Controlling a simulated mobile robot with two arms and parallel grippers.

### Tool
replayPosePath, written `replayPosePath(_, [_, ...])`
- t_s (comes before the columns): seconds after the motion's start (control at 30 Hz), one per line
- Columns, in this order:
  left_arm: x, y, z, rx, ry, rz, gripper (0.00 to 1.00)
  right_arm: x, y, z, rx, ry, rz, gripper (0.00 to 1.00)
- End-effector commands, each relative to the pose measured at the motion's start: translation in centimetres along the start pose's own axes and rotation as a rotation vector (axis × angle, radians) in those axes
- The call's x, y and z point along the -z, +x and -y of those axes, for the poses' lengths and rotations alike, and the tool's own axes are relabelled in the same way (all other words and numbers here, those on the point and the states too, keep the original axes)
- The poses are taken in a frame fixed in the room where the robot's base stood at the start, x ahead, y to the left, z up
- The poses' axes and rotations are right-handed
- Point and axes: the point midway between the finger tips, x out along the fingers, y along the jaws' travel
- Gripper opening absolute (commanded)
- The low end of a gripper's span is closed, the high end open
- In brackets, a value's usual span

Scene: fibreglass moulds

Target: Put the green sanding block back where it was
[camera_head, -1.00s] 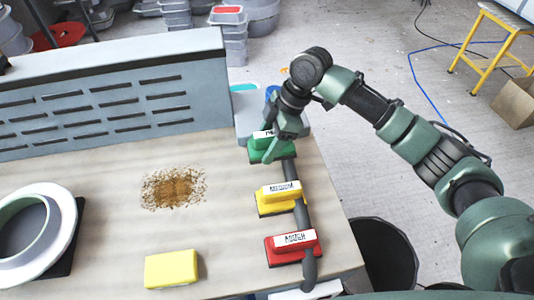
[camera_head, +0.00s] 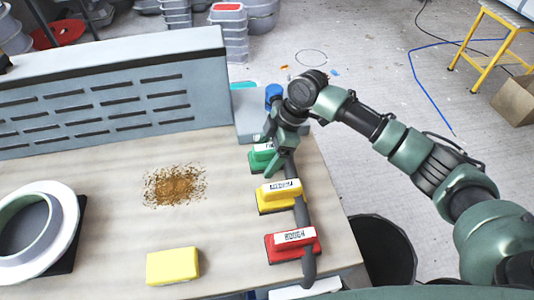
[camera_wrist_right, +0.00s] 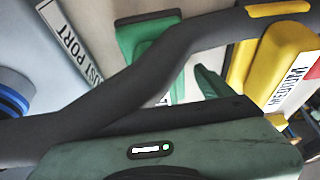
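The green sanding block (camera_head: 260,160) with a white label stands at the far right of the table, behind the yellow block (camera_head: 277,202) in a row along the table edge. My right gripper (camera_head: 269,148) is down at the green block, its fingers overlapping it. Whether they grip it or only straddle it cannot be told. In the right wrist view a green part, probably the block (camera_wrist_right: 150,38), is partly hidden by a dark hose, with a green finger beside it. My left gripper is not in view.
The dark hose (camera_head: 303,225) runs along the right edge past the red block (camera_head: 292,250). A yellow sponge (camera_head: 172,266), brown dust (camera_head: 175,186) and a white ring mould (camera_head: 66,200) lie on the table. A slotted grey panel (camera_head: 110,95) stands behind. A "DUST PORT" sign (camera_wrist_right: 65,40) shows in the wrist view.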

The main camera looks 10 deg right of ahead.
Motion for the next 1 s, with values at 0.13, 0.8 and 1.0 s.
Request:
replayPosePath(0.13, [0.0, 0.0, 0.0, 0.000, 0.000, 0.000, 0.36, 0.0, 0.0, 0.0, 0.000, 0.000, 0.000, 0.81])
replayPosePath(0.8, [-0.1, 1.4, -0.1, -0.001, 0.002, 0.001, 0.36, 0.0, -10.1, -0.1, -0.003, 0.000, 0.000, 0.81])
replayPosePath(1.0, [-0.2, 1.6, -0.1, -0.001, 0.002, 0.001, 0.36, 0.1, -12.0, -0.1, -0.001, 0.000, 0.000, 0.81])
